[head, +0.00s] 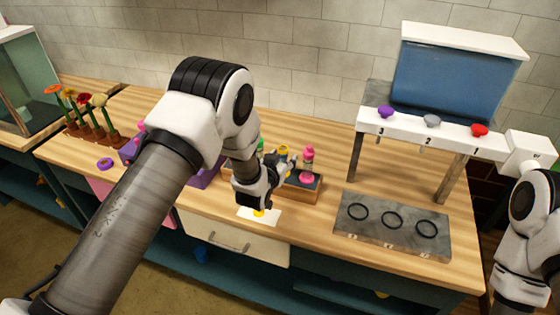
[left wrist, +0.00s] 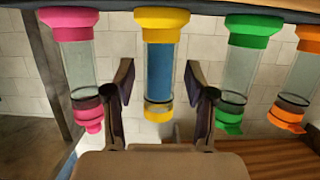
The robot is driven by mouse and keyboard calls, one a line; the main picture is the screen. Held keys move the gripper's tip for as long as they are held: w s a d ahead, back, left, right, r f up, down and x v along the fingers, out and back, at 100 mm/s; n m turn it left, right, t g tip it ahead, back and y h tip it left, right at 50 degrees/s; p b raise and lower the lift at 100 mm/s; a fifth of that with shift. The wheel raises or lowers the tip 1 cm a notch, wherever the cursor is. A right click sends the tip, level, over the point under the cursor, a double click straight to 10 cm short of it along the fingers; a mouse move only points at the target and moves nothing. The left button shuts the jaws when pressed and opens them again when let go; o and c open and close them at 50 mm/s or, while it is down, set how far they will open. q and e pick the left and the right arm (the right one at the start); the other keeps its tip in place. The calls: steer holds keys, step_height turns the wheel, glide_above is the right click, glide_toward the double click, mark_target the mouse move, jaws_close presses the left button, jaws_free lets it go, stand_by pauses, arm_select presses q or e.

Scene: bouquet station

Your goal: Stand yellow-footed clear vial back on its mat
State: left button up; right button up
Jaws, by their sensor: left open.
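The yellow-footed clear vial (left wrist: 163,75) shows upside down in the left wrist view, with blue showing in its glass. It stands in a row of vials on the dark-topped tray (head: 305,192); in the head view its yellow top (head: 283,149) shows and its foot is hidden behind my gripper. My left gripper (left wrist: 160,85) is open, its fingers on either side of the vial in the picture, not visibly touching it. In the head view the gripper (head: 272,178) is low, in front of the tray.
Pink (left wrist: 77,65), green (left wrist: 242,68) and orange (left wrist: 301,75) vials stand close on both sides. A purple bin (head: 205,176) is left of the tray. A grey slab with rings (head: 375,240) and a white stand (head: 420,128) are right.

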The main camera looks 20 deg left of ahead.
arm_select(q)
steer(key=shift+s+r+b, duration=0.15)
steer(key=shift+s+b, duration=0.15)
steer(key=shift+s, duration=0.05)
steer(key=b+v, duration=0.4)
steer(key=v, duration=0.8)
steer(key=s+f+g, duration=0.1)
steer(key=f, duration=0.1)
steer(key=s+f+g, duration=0.1)
steer(key=f, duration=0.2)
steer(key=s+a+f, duration=0.1)
steer(key=f, duration=0.2)
steer(key=shift+s+a+g, duration=0.1)
steer(key=shift+s+g, duration=0.3)
steer(key=s+a+f+g, duration=0.1)
steer(key=s+f+g, duration=0.3)
steer(key=s, duration=0.6)
steer(key=s+f+g, duration=0.4)
steer(key=s+f, duration=0.5)
steer(key=s, duration=0.1)
steer(key=s+a+f+g, duration=0.1)
steer(key=s+f+g, duration=0.3)
steer(key=s, duration=0.6)
step_height(320, 180, down, 3)
steer(key=shift+a+r+n, duration=0.2)
steer(key=shift+a+n, duration=0.15)
steer(key=shift+n, duration=0.05)
steer(key=shift+w+f+y+b, duration=0.2)
steer(key=shift+f+y+b, duration=0.1)
steer(key=shift+f+b, duration=0.35)
